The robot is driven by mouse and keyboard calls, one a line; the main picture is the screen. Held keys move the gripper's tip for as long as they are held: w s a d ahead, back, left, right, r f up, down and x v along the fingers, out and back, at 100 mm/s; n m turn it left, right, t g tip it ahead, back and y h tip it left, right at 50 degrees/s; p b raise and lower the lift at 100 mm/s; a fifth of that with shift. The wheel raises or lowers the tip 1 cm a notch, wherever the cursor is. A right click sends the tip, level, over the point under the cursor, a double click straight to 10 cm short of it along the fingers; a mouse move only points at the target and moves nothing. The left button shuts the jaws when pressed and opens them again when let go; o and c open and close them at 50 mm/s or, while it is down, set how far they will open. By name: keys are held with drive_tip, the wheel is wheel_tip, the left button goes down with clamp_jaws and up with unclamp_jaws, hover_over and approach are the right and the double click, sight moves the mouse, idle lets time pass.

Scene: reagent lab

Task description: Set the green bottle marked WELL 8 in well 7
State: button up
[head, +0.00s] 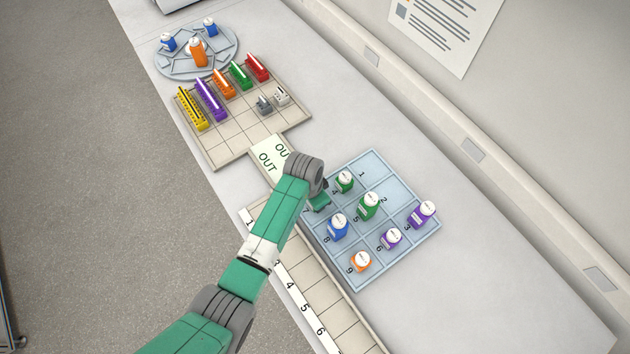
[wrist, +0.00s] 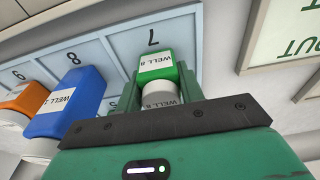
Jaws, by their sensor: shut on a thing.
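The green bottle marked WELL 8 (wrist: 158,66) is between the fingers of my gripper (wrist: 165,82) in the wrist view, its white cap toward the camera. My gripper is shut on it. The bottle is at well 7 of the light blue tray (wrist: 112,43), just below the printed 7. I cannot tell whether its base touches the well floor. In the head view my gripper (head: 318,203) is over the tray's left corner, and my arm hides the held bottle and most of well 7.
A blue bottle (head: 337,228) is in well 8 beside my gripper, and a green bottle (head: 344,182) is in well 4 on the other side. Another green bottle, purple bottles and an orange bottle (head: 361,262) fill more wells. Wells 1 and 2 look empty. An OUT plate (head: 262,148) lies nearby.

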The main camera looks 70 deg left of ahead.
drive_tip(key=shift+f, duration=0.15)
drive_tip(key=o, duration=1)
drive_tip(key=r, duration=0.4)
drive_tip(key=s+r, duration=0.1)
drive_tip(key=r, duration=0.3)
drive_tip(key=r+p, duration=0.1)
drive_tip(key=r, duration=0.3)
drive_tip(key=shift+s+d+r, duration=0.1)
drive_tip(key=shift+s+d, duration=0.2)
drive_tip(key=shift+s, duration=0.1)
